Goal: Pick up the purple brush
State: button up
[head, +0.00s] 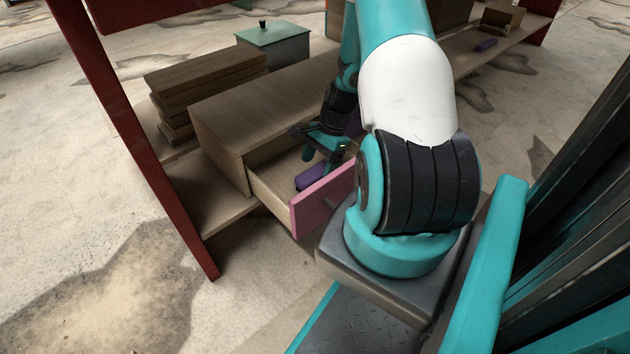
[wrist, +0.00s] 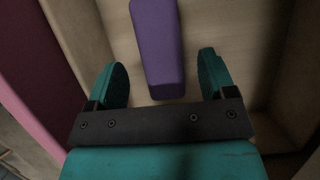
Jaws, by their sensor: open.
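The purple brush (wrist: 157,48) lies on the bottom of an open drawer. In the wrist view it runs from the top edge down to between the fingers of my gripper (wrist: 163,78), with a gap on either side. In the head view the purple brush (head: 311,176) shows in the drawer behind its pink front panel (head: 318,200). My gripper (head: 322,150) is open, empty, and over the drawer. The brush's far end is cut off in the wrist view.
The drawer's pink front (wrist: 42,75) and pale side walls surround the gripper. The wooden cabinet (head: 219,142) stands on a low shelf, with stacked brown boards (head: 205,78) and a green lidded box (head: 275,42) behind.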

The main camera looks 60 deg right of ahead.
aim_at(316, 171)
jog(key=b+x, duration=0.3)
jog(key=x, duration=0.2)
jog(key=shift+w+a+r, duration=0.1)
jog(key=shift+w, duration=0.05)
jog(key=shift+r, duration=0.1)
jog(key=shift+c, duration=0.4)
jog(key=c, duration=1)
